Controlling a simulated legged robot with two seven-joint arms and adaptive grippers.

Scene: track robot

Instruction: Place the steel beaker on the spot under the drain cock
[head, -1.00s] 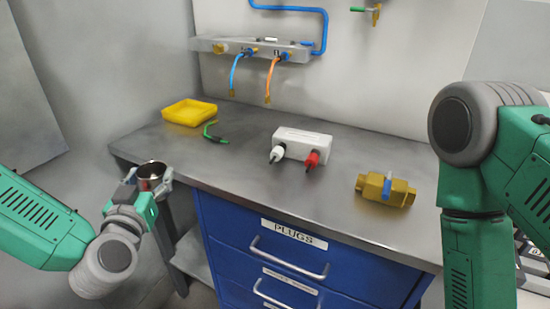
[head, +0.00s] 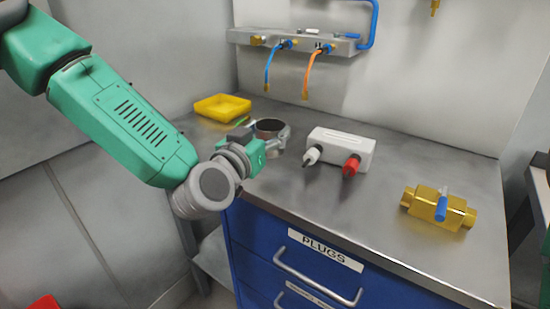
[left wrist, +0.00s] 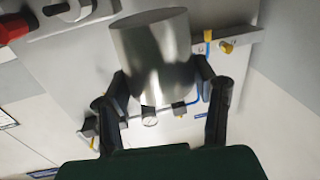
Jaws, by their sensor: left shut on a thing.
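The steel beaker (head: 270,126) is in my left gripper (head: 272,138), over the left part of the bench; its open top shows in the head view. The left wrist view also shows the beaker (left wrist: 155,50), a shiny cylinder between the two dark fingers (left wrist: 160,95). The fingers are shut on its sides. A brass fitting (head: 435,7), likely the drain cock, is cut off by the top edge of the head view. It is on the back wall, far right of the beaker. I make out no marked spot below it. My right gripper is not in view.
A yellow tray (head: 222,107) lies behind the gripper. A white block (head: 340,146) with white and red plugs is right of the beaker. A brass valve (head: 440,207) with a blue handle lies farther right. Blue and orange hoses hang from the wall manifold (head: 300,42). The bench's back right is clear.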

